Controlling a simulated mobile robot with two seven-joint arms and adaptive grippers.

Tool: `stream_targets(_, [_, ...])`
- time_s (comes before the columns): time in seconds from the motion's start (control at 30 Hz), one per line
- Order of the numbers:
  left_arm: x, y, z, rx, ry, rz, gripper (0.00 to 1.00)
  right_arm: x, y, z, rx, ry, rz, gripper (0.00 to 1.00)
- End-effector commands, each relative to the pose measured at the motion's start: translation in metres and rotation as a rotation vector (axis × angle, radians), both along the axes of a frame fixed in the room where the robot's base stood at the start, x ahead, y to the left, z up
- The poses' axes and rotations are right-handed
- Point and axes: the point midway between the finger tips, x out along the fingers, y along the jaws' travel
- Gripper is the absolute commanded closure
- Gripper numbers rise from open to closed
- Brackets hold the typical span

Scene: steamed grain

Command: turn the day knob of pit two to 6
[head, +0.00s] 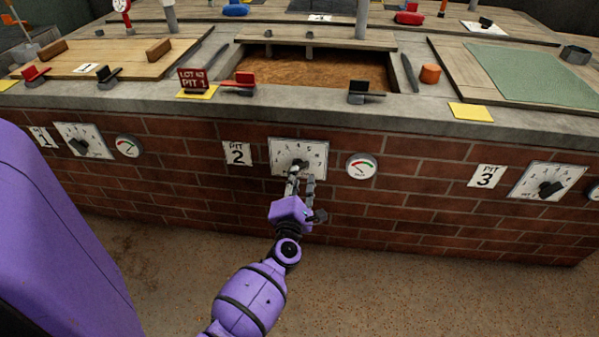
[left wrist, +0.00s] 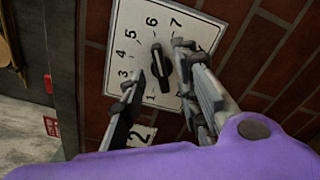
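The day dial of pit two is a white numbered plate (head: 316,150) on the brick wall, beside a "PIT 2" sign (head: 237,153). Its dark knob (head: 300,163) sits at the middle of the plate. In the left wrist view the long black knob (left wrist: 160,74) has its upper end toward the 6; I cannot tell for sure which end is the pointer. My left gripper (head: 301,177) is in front of the dial. In the left wrist view the gripper (left wrist: 158,82) is open, with fingers apart on either side of the knob. My right gripper is not in view.
A round gauge (head: 361,166) is on the wall right of the dial. Pit one's dial (head: 83,141) is to the left and pit three's dial (head: 548,182) to the right. The floor in front is clear.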

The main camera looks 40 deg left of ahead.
Motion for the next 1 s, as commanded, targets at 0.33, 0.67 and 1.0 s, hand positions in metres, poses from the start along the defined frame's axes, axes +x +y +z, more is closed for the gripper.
stream_targets(0.33, [-0.060, -0.036, -0.001, 0.000, 0.002, 0.000, 0.70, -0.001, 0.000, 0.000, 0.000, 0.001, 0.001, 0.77])
stream_targets(0.67, [-0.073, -0.045, 0.000, 0.001, 0.001, 0.000, 0.70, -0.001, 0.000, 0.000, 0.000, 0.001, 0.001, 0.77])
stream_targets(1.0, [-0.073, -0.045, 0.000, 0.001, 0.001, 0.000, 0.70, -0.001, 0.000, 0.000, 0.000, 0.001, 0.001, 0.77])
